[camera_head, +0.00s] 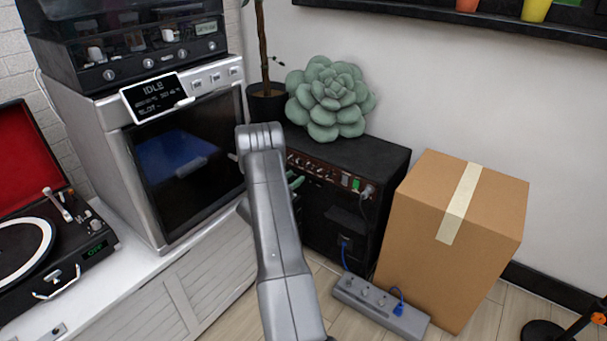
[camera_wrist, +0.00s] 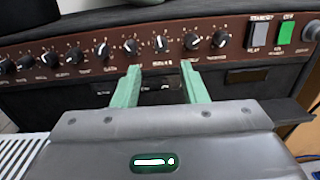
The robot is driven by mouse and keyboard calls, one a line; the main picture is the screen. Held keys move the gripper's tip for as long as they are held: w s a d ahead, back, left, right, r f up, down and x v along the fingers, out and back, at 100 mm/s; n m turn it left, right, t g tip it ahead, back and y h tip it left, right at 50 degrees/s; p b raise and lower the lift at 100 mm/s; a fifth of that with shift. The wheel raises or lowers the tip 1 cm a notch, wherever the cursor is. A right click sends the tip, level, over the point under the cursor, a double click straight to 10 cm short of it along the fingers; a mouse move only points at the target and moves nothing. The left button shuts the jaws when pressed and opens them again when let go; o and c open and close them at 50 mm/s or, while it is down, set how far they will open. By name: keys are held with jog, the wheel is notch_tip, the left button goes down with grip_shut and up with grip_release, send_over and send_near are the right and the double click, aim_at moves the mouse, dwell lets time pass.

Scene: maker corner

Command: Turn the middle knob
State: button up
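In the wrist view a row of several black knobs with white marks runs along the brown panel (camera_wrist: 290,58) of a black amplifier (camera_head: 382,165). One knob (camera_wrist: 160,43) is just above the gap between my fingertips. Its neighbours are a knob (camera_wrist: 131,46) to the left and a knob (camera_wrist: 192,40) to the right. I cannot tell for sure which knob is the middle one. My gripper (camera_wrist: 160,67) is open and empty, its two green fingers pointing at the panel, with no clear contact. In the head view my arm hides part of the panel.
A grey switch (camera_wrist: 258,35) and a green switch (camera_wrist: 285,33) are right of the knobs. A succulent cushion (camera_head: 330,98) sits on the amplifier. A cardboard box (camera_head: 470,200) stands at right, a power strip (camera_head: 380,305) on the floor, and a white cabinet (camera_head: 200,285) at left.

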aim_at(307, 167)
jog(key=x, duration=0.4)
jog(key=b+x, duration=0.1)
jog(key=x, duration=0.1)
jog(key=shift+w+d+r, duration=0.1)
jog(key=shift+d+r, duration=0.05)
jog(key=shift+r, duration=0.1)
jog(key=shift+c, duration=0.5)
grip_shut()
jog(key=m+b, duration=0.2)
jog(key=b, duration=0.1)
jog(key=shift+m+b, duration=0.3)
jog(key=shift+o, duration=0.5)
grip_release()
